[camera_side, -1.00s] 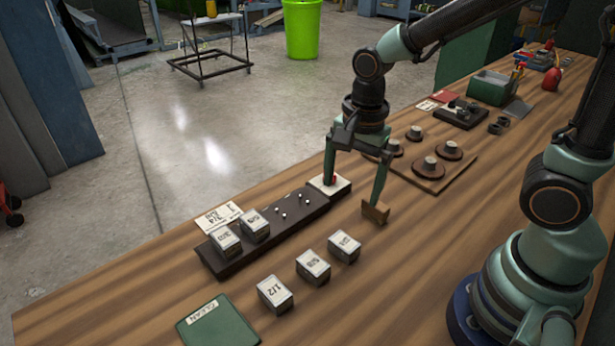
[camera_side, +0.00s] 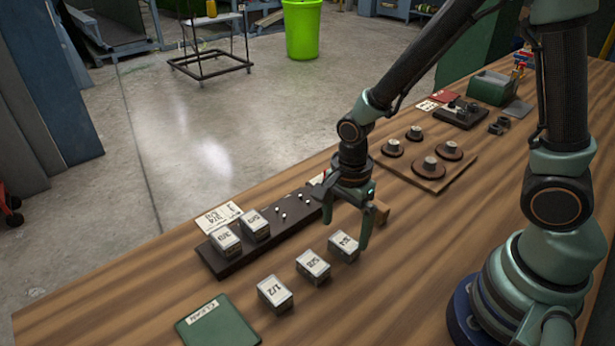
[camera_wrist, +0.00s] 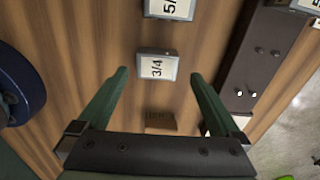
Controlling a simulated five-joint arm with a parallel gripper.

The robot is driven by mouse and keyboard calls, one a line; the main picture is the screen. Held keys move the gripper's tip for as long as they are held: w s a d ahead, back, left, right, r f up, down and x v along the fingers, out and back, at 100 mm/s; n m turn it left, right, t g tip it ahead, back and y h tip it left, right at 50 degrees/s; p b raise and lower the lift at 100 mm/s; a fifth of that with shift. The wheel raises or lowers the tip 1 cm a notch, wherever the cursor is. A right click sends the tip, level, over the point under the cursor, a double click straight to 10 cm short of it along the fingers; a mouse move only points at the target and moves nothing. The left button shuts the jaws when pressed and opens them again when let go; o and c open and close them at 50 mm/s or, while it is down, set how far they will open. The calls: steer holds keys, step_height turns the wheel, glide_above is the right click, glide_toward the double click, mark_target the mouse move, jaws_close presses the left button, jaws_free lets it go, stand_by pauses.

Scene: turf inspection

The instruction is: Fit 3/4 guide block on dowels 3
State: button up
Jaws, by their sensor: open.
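The 3/4 guide block (camera_side: 344,246) is a small pale-topped block standing on the bench, at the near end of my gripper (camera_side: 346,234). In the wrist view the 3/4 block (camera_wrist: 157,67) lies ahead of and between the spread fingers of my gripper (camera_wrist: 160,76), not visibly touched. My gripper is open and empty. The dark rail (camera_side: 232,266) carries two seated blocks, the left one (camera_side: 225,239) and the right one (camera_side: 256,225). Small pale dowels (camera_side: 283,216) stand bare to their right. My gripper hides the rail's right end.
A 5/8 block (camera_side: 313,267) and a 1/2 block (camera_side: 275,294) stand left of the 3/4 block. A green CLEAN mat (camera_side: 215,325) lies at front left. A board with round pieces (camera_side: 438,184) is behind.

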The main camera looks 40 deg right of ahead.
mark_target(345, 241)
steer(key=shift+s+a+f, duration=0.1)
steer(key=shift+f, duration=1)
steer(key=shift+s+f, duration=0.1)
steer(key=shift+f, duration=0.95)
steer(key=c, duration=1.5)
